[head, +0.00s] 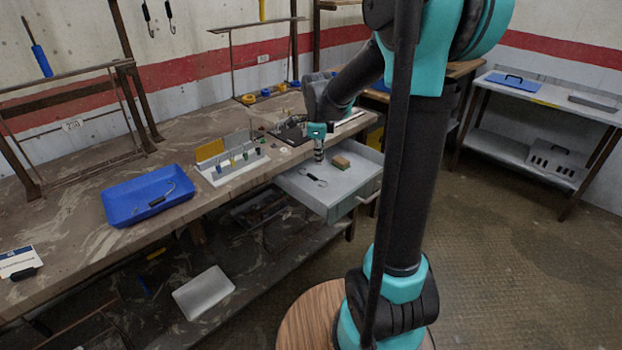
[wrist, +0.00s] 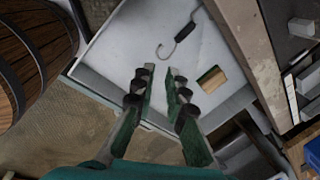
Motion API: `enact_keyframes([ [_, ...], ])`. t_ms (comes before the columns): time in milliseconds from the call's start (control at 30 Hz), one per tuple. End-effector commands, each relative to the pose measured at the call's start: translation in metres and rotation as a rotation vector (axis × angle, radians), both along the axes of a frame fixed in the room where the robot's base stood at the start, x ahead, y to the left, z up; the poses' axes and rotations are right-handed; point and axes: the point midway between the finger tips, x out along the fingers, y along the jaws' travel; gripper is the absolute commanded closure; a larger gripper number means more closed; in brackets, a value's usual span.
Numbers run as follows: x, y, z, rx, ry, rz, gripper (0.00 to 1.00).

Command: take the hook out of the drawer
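The drawer (head: 346,196) stands open below the workbench, its inside pale grey. The hook (head: 314,179), with a dark handle and a thin bent metal end, lies flat on the drawer floor. In the wrist view the hook (wrist: 177,39) lies beyond my fingertips, near the far side of the drawer (wrist: 120,65). My gripper (head: 319,157) is above the drawer and apart from the hook. In the wrist view my gripper (wrist: 160,73) has its two fingers spread with nothing between them.
A small brown block (head: 341,162) lies in the drawer near the hook; it also shows in the wrist view (wrist: 211,79). A blue tray (head: 148,196) and a white rack (head: 232,164) with several coloured pieces stand on the workbench (head: 65,235).

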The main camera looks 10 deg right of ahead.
Motion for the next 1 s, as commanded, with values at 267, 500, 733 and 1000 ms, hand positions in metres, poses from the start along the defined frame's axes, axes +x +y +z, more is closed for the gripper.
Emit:
enact_keyframes([
  [267, 0.01, -0.004, -0.051, 0.0, 0.0, 0.001, 0.87],
  [500, 0.013, -0.005, -0.069, 0.0, 0.0, 0.001, 0.87],
  [733, 0.017, -0.008, -0.09, 0.0, 0.0, 0.0, 0.87],
  [1000, 0.022, -0.01, -0.117, 0.0, 0.0, 0.001, 0.87],
])
